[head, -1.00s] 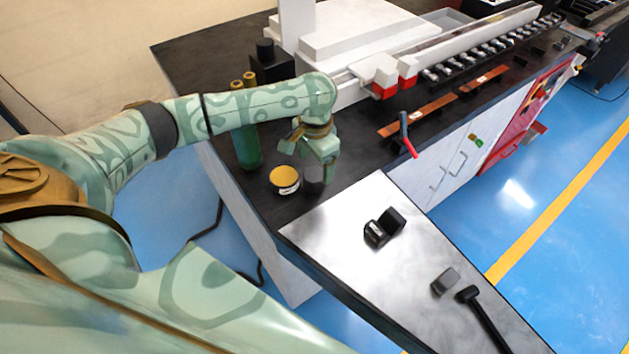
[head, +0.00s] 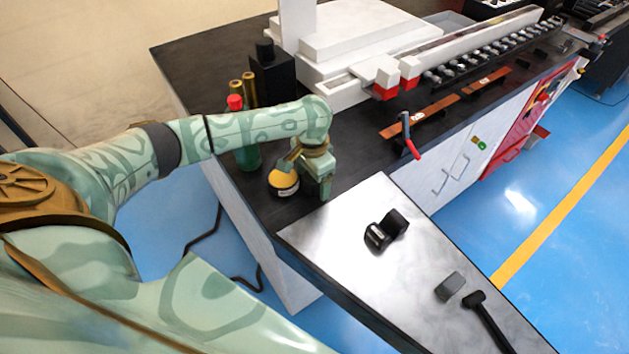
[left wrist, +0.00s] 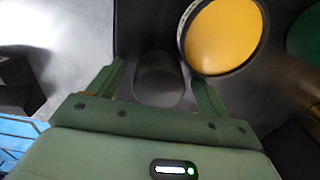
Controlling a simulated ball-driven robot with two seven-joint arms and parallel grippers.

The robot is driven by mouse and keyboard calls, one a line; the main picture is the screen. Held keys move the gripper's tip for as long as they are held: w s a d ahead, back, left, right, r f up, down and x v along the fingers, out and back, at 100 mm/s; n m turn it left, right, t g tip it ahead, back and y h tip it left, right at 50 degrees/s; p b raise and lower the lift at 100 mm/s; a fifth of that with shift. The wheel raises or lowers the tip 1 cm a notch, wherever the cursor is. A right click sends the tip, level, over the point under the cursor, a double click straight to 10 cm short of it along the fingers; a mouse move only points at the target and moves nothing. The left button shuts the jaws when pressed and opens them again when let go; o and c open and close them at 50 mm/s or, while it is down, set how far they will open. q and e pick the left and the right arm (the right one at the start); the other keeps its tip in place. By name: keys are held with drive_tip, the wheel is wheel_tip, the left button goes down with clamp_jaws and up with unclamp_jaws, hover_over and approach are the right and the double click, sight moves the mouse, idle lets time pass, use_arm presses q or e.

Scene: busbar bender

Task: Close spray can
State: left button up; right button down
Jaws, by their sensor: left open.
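A green bottle-shaped can (head: 250,158) with a red top (head: 235,102) stands at the left edge of the black bench, partly behind my left arm. I cannot tell for sure if it is the spray can. My left gripper (head: 307,178) is open, pointing down over the bench near its front corner. In the left wrist view a small dark grey cylinder (left wrist: 158,80) stands between the open fingers, with gaps on both sides. It is hidden by the gripper in the head view. My right gripper is not in view.
A round tin with a yellow top (head: 284,181) stands close beside the left gripper; it also fills the top of the left wrist view (left wrist: 222,35). Two brass-coloured tops (head: 243,85) rise behind the arm. A tape dispenser (head: 385,231) and a black-handled mallet (head: 487,320) lie on the pale metal top.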

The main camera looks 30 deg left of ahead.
use_arm(q)
drive_tip(key=shift+r, duration=0.1)
drive_tip(key=c, duration=1.1)
drive_tip(key=shift+o, duration=0.2)
drive_tip(key=shift+r, duration=0.45)
wheel_tip(320, 180, up, 2)
drive_tip(key=shift+r+p, duration=0.2)
drive_tip(key=shift+p, duration=0.6)
drive_tip(key=s+d+r+p, duration=0.6)
drive_tip(key=s+d+r, duration=0.3)
drive_tip(key=s, duration=0.1)
drive_tip(key=shift+d+r, duration=0.35)
drive_tip(key=shift+d, duration=0.05)
